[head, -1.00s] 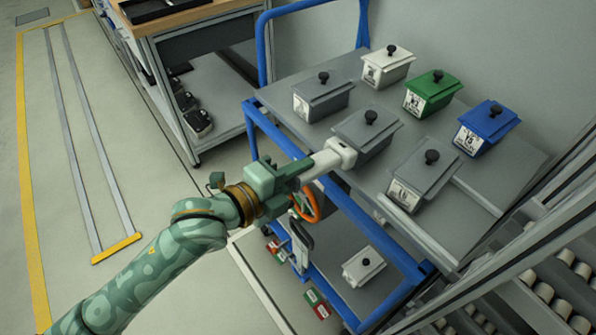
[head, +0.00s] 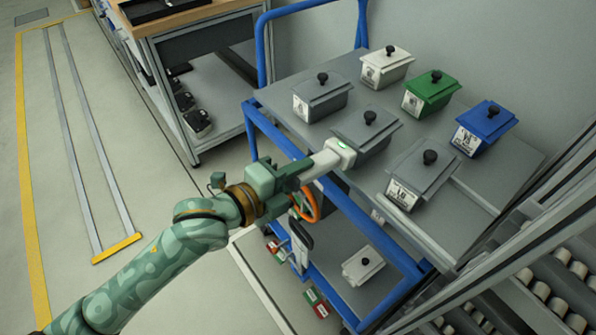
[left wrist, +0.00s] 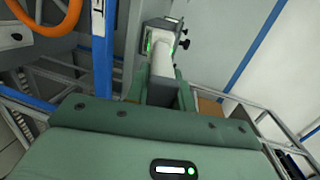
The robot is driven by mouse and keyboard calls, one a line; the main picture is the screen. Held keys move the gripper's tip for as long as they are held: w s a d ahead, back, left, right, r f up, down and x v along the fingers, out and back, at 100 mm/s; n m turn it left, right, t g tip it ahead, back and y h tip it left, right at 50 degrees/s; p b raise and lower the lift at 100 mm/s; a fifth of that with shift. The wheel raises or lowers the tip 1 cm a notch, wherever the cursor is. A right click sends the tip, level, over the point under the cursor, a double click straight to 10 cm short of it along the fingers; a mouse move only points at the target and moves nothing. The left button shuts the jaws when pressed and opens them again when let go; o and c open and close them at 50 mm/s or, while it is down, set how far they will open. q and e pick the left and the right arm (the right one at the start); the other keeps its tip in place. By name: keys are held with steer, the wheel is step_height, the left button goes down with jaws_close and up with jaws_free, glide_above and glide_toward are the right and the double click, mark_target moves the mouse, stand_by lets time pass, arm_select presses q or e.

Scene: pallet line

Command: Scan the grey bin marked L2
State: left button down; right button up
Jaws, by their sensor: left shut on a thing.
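My left gripper (head: 302,174) is shut on the white handheld scanner (head: 328,159), which also shows in the left wrist view (left wrist: 161,52). The scanner's head is up against, or just in front of, the near face of a grey lidded bin (head: 368,132) on the cart's top. A green light shows on the scanner. That bin's label is hidden behind the scanner. Another grey bin (head: 322,96) stands behind it to the left, and a third grey bin (head: 422,172) stands to the right. Their labels are too small to read surely. My right gripper is not in view.
A white bin (head: 388,66), a green bin (head: 432,92) and a blue bin (head: 484,127) stand along the back of the cart (head: 292,122). An orange ring (head: 309,205) is close below my gripper. A roller rack (head: 545,290) stands at the right. Floor at left is clear.

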arm_select(q)
steer(key=shift+r, duration=0.1)
stand_by(0.4)
